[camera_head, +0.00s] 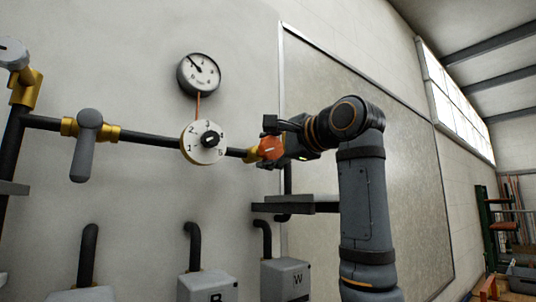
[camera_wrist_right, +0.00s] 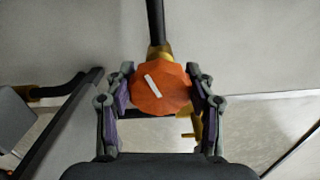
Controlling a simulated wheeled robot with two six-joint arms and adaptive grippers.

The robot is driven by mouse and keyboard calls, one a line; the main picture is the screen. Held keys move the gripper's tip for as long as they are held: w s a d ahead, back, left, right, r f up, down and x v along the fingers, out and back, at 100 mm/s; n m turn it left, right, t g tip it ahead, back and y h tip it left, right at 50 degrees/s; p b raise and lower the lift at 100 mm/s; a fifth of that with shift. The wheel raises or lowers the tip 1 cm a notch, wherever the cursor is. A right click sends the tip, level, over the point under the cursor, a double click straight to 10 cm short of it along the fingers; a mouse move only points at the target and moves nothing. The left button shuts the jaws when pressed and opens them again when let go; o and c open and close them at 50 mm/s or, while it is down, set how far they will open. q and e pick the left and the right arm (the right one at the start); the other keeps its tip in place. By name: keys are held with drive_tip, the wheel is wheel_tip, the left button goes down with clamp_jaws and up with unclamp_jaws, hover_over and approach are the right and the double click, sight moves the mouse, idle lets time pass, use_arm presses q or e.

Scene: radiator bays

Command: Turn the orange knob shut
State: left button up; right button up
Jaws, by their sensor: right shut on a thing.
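The orange knob (camera_head: 270,149) sits on a brass valve at the right end of the dark wall pipe in the head view. In the right wrist view the orange knob (camera_wrist_right: 160,90) is a faceted disc with a white pointer line slanting from upper left to lower right. My right gripper (camera_wrist_right: 160,92) has one finger on each side of the knob and is shut on it. In the head view my right gripper (camera_head: 283,147) reaches the knob from the right and partly hides it. My left gripper is not in view.
A white numbered dial (camera_head: 203,142) and a grey lever handle (camera_head: 87,145) are on the same pipe to the left. A round gauge (camera_head: 198,74) hangs above. A dark shelf (camera_head: 300,205) and grey boxes marked B (camera_head: 207,286) and W (camera_head: 285,279) are below.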

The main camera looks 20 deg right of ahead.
drive_tip(key=shift+f+m+b, duration=0.15)
drive_tip(key=shift+m+b, duration=0.3)
drive_tip(key=shift+m, duration=1.55)
drive_tip(key=shift+w, duration=0.1)
drive_tip(key=o, duration=1.2)
drive_tip(key=shift+d, duration=0.1)
drive_tip(key=shift+r, duration=0.2)
drive_tip(key=shift+s+d, duration=0.1)
drive_tip(key=shift+s, duration=0.35)
drive_tip(key=v, duration=1.1)
drive_tip(key=shift+s, duration=0.2)
